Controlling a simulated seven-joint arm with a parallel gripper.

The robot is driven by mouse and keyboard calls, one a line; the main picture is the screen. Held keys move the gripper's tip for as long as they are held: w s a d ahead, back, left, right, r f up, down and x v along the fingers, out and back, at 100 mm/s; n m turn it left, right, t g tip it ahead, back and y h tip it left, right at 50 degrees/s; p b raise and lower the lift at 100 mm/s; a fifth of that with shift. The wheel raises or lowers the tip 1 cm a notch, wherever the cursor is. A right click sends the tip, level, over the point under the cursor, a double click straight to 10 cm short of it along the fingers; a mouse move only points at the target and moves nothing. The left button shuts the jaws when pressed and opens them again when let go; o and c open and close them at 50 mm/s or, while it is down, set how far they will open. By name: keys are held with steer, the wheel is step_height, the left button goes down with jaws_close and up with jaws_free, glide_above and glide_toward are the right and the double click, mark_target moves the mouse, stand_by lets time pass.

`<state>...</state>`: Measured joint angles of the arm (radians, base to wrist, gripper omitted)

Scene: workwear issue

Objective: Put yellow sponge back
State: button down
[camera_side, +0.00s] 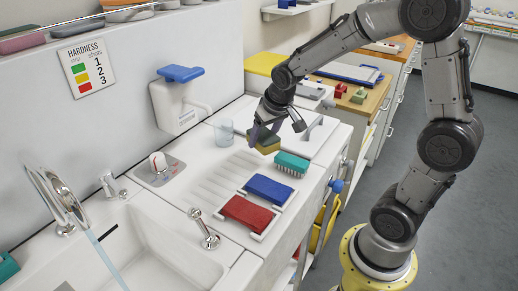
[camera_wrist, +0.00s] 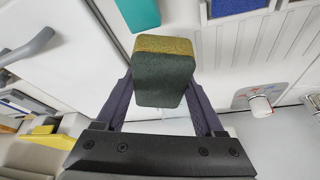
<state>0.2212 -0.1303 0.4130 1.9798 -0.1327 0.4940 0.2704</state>
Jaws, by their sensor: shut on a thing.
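The yellow sponge (camera_side: 266,144) has a dark green layer. It is between the fingers of my gripper (camera_side: 264,135), which is shut on it above the white counter, near the clear cup and the teal brush. In the wrist view the sponge (camera_wrist: 163,78) shows its dark green face toward the camera and a yellow strip along the top. The fingers of my gripper (camera_wrist: 163,108) press on its two sides.
A clear cup (camera_side: 223,132) stands at the back. The sink (camera_side: 150,250) has running water at left.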

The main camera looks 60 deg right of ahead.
mark_target(259, 158)
steer(key=shift+w+d+f, duration=0.15)
steer(key=shift+w+f, duration=0.35)
steer(key=shift+f, duration=0.1)
steer(key=x, duration=0.3)
steer(key=shift+s+f, duration=0.1)
steer(key=shift+s, duration=0.1)
steer(key=shift+f, duration=0.45)
steer(key=shift+f, duration=0.15)
